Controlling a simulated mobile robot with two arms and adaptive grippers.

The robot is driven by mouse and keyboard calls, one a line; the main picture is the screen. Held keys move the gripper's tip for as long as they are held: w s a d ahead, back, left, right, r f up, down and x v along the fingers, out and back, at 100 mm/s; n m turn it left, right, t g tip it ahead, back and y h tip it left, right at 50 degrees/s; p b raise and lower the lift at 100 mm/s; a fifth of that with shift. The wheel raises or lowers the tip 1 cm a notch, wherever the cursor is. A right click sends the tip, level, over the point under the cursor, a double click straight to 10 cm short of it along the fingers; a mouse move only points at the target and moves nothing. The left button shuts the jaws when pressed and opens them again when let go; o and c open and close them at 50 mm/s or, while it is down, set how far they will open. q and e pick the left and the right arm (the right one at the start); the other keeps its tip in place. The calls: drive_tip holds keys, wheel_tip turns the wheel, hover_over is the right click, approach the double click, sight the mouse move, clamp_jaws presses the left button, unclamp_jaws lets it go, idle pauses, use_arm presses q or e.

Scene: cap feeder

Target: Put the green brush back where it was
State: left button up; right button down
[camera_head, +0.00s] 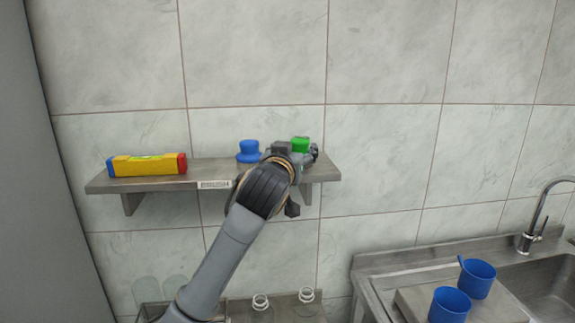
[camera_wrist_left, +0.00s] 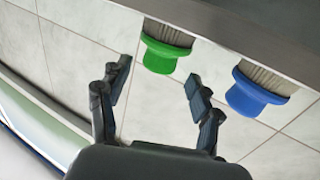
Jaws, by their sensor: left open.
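The green brush (camera_head: 300,144) stands upright at the right end of the wall shelf (camera_head: 214,168), bristles down. In the left wrist view the shelf edge runs along the top, and the green brush (camera_wrist_left: 160,57) shows between and just beyond my spread fingertips. My left gripper (camera_head: 302,157) is open and sits in front of the brush. It also shows in the left wrist view (camera_wrist_left: 158,77), with nothing between the fingers. I cannot tell whether a finger touches the brush. My right gripper is not in view.
A blue brush (camera_head: 249,151) stands left of the green one on the shelf. A yellow level (camera_head: 147,165) lies at the shelf's left end. Two blue mugs (camera_head: 450,305) stand by the sink (camera_head: 545,285). Glass bottles (camera_head: 306,303) stand below the shelf.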

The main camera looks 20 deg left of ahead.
use_arm(q)
drive_tip(key=s+b, duration=0.2)
drive_tip(key=s, duration=0.5)
drive_tip(key=shift+s, duration=0.4)
